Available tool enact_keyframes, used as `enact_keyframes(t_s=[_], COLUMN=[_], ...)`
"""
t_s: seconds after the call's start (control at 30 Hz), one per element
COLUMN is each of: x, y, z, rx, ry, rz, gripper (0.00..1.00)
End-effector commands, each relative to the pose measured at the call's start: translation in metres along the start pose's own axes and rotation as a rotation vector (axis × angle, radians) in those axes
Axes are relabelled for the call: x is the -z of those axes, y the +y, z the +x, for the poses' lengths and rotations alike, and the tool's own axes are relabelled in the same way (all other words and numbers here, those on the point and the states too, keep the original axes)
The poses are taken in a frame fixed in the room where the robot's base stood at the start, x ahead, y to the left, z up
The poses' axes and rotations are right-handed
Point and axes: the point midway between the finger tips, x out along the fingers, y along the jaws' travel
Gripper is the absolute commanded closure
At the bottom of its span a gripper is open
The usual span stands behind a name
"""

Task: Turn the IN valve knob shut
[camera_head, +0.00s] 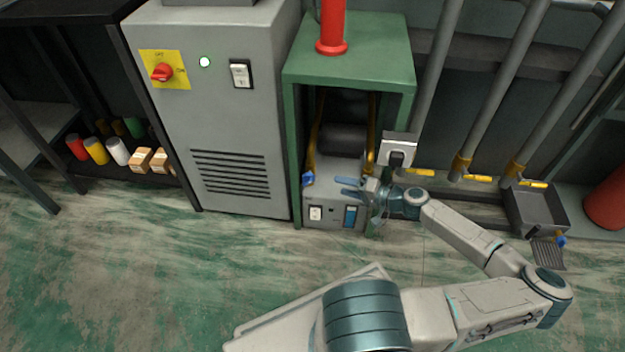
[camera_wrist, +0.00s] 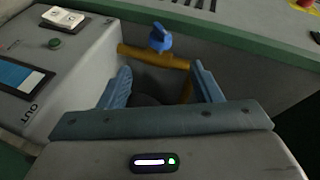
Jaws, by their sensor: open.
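A blue valve knob (camera_head: 308,179) sits at the left side of the grey machine (camera_head: 345,168) inside the green stand. In the wrist view the knob (camera_wrist: 160,38) sits on a yellow pipe (camera_wrist: 152,58). No IN label is legible beside it; an OUT label shows at the machine's near corner in the wrist view. My gripper (camera_head: 340,186) is open and empty in front of the machine, its fingers pointing left toward the knob. In the wrist view the knob lies beyond the gap between my fingertips (camera_wrist: 160,78), apart from both.
The green stand (camera_head: 297,130) frames the machine closely, with a red cylinder (camera_head: 332,25) on top. A grey vented cabinet (camera_head: 230,125) stands to its left. Pipes with yellow handles (camera_head: 478,179) and a grey tray (camera_head: 537,208) are at the right. The floor in front is clear.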

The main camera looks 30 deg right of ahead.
Motion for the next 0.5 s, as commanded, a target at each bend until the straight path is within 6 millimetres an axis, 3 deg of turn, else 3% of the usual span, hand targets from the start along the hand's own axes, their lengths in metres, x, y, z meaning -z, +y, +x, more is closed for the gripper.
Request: enact_keyframes(t_s=[0.3,0.5], x=[-0.004,-0.003], y=[0.003,0.002], z=[0.069,0.1], rx=[0.001,0.0], ry=[-0.008,-0.007], rz=[-0.002,-0.002], gripper=[0.42,0.42])
